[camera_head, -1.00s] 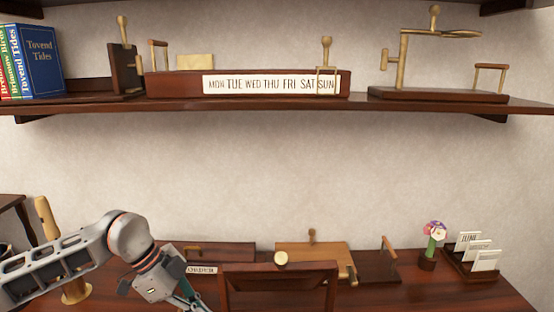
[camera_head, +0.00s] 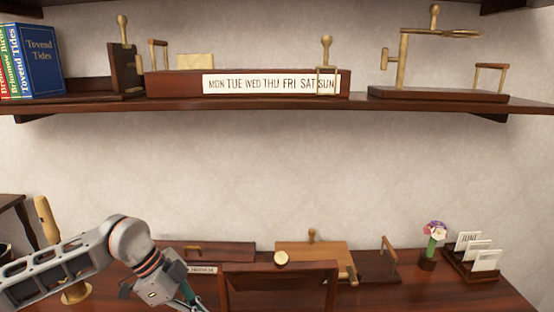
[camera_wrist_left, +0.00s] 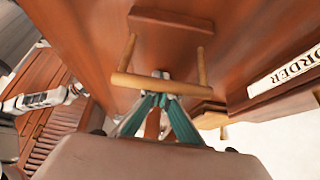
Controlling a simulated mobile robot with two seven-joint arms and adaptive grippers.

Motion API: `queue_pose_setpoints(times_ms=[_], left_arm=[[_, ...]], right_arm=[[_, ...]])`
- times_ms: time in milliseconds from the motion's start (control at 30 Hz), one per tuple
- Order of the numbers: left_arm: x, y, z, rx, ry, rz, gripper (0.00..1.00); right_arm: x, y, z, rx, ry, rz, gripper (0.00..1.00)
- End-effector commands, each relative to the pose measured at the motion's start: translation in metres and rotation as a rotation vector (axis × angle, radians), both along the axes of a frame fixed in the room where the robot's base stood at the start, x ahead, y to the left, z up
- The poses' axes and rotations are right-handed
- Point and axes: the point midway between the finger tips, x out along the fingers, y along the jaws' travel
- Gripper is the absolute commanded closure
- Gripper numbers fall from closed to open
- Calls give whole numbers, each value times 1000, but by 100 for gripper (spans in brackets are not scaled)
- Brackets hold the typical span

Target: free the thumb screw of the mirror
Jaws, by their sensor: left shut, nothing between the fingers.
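No mirror glass is clear in either view, so I cannot tell for certain which thing is the mirror or its thumb screw. A dark wooden frame (camera_head: 276,268) stands at the desk's front, with a round brass knob (camera_head: 281,258) at its top. My left gripper is low at the left in the head view, its fingertips cut off or hidden. In the left wrist view the teal fingers of the left gripper (camera_wrist_left: 159,76) are shut and empty. Their tips overlap a light wooden bar (camera_wrist_left: 135,81) on two posts; I cannot tell whether they touch. My right gripper is not seen.
The desk (camera_head: 430,295) carries a long dark box (camera_head: 225,251), a lighter wooden block (camera_head: 300,260), a flower holder (camera_head: 433,245) and a card rack (camera_head: 470,268). A shelf (camera_head: 250,104) crosses above. The wall space between them is clear.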

Motion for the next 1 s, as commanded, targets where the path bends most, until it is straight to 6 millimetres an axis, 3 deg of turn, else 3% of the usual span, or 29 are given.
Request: queue_pose_setpoints(times_ms=[1000], left_arm=[[-1, 1, -14, 3, 4, 0, 100]], right_arm=[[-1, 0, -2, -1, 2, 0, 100]])
